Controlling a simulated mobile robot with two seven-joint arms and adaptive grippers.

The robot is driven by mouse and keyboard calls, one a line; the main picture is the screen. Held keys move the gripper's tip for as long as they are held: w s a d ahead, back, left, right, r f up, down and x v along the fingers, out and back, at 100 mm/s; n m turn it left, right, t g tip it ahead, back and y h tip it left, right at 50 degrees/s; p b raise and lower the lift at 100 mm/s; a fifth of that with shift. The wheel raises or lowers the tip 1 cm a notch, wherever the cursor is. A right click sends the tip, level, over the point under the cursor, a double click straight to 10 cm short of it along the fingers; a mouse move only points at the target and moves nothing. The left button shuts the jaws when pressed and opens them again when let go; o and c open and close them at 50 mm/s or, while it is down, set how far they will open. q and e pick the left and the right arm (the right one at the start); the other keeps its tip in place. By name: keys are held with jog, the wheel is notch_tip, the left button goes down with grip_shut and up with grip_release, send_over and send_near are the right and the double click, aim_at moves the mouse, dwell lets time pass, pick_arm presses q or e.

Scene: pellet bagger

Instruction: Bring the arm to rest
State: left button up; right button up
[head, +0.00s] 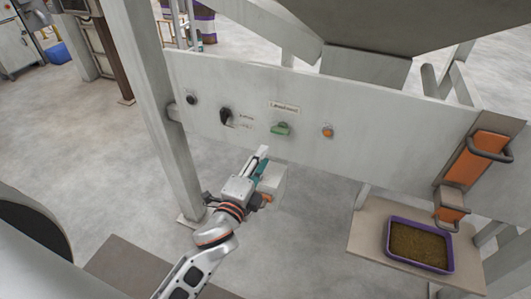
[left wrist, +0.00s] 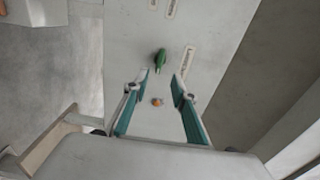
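My left gripper (head: 264,158) is in front of and below the white control panel (head: 375,140), reaching up from the bottom of the head view. In the left wrist view its two teal-padded fingers (left wrist: 159,78) stand apart with nothing between the tips, so it is open and empty. The panel's green knob (head: 280,129) and orange button (head: 327,131) are beyond the fingertips. The green knob (left wrist: 160,60) and orange button (left wrist: 156,102) also show in the left wrist view. My right gripper is in neither view.
A black switch (head: 225,116) and a dark round button (head: 191,99) sit at the panel's left. A grey hopper (head: 400,25) is above. A purple tray of pellets (head: 391,238) rests on a shelf (head: 362,250) at lower right.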

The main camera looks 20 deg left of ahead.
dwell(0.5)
pick_arm(q)
jog(key=s+f+n+g+h, duration=0.2)
jog(key=s+f+n+g, duration=0.5)
jog(key=s+f+n, duration=0.6)
jog(key=s+f, duration=0.6)
jog(key=f, duration=0.5)
jog(key=shift+s+n, duration=0.4)
jog(key=shift+d, duration=0.1)
